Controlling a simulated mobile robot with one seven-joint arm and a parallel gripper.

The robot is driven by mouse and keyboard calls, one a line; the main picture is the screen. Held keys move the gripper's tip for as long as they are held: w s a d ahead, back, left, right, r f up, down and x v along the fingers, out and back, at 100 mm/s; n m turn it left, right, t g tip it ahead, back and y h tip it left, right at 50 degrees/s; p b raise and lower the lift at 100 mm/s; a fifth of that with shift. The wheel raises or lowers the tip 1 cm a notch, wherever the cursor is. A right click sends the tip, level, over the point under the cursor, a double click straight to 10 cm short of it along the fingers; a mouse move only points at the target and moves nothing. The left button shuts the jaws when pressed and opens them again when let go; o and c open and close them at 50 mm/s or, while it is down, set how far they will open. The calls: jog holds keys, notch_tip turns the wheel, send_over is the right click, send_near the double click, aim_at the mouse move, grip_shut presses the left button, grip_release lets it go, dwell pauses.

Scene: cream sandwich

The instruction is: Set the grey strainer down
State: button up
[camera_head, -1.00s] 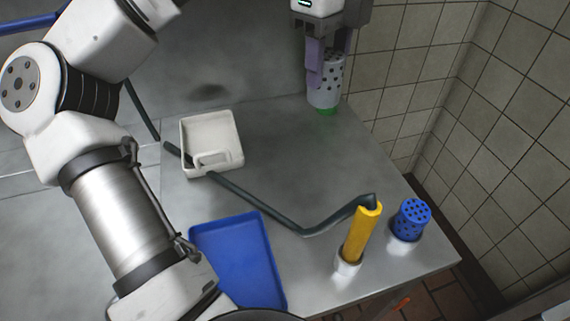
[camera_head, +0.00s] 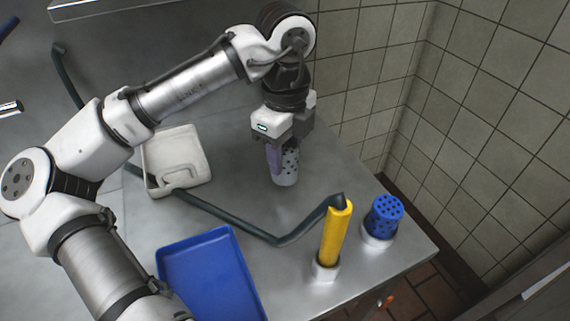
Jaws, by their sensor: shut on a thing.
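The grey strainer (camera_head: 287,175) is a pale upright cylinder with dark holes. My gripper (camera_head: 279,160) is shut on it from above, with its purple fingers covering part of its side. The strainer's lower end appears at or just above the metal counter (camera_head: 330,175); I cannot tell if it touches. My arm reaches over from the left, and the strainer's top is hidden by the gripper.
A blue perforated strainer (camera_head: 386,215) and a yellow cylinder (camera_head: 337,235) stand in white holders at the right. A dark bent bar (camera_head: 235,222) crosses the counter. A white tray (camera_head: 153,166) and a blue tray (camera_head: 212,270) lie left. Tiled walls (camera_head: 450,110) bound the right.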

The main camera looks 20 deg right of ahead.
aim_at(285, 166)
jog(key=shift+f, duration=1.75)
jog(key=shift+f, duration=0.15)
jog(key=o, duration=1)
notch_tip(285, 166, up, 12)
jog(key=shift+r, duration=0.2)
